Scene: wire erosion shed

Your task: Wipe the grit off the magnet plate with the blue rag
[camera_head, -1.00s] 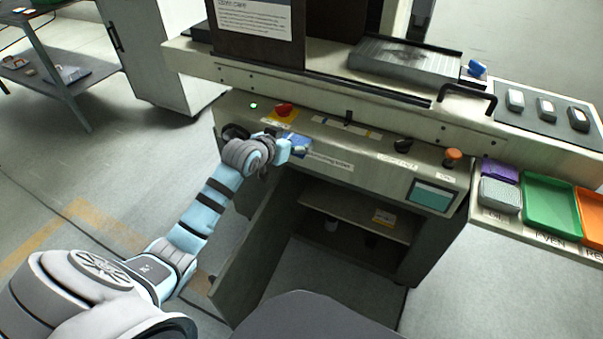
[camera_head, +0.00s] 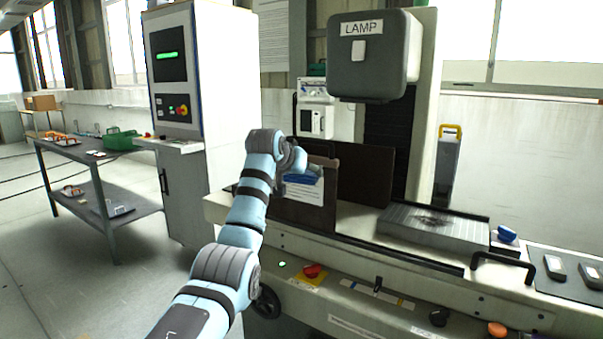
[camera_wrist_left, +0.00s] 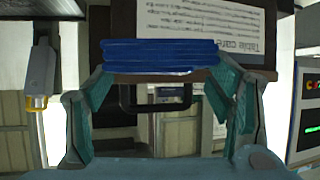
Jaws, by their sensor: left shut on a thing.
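The magnet plate (camera_head: 408,230) is a grey flat block on the machine table, right of centre in the head view. A dark patch of grit (camera_head: 433,221) lies on its top. My left gripper (camera_head: 296,170) is raised left of the plate, in front of a board with a paper notice. It is shut on the blue rag (camera_head: 302,179), held clear of the plate. In the left wrist view the folded rag (camera_wrist_left: 160,54) spans between the two fingers (camera_wrist_left: 158,88). My right gripper is not in view.
A blue knob (camera_head: 507,234) sits at the plate's right end. The lamp housing (camera_head: 374,60) hangs above.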

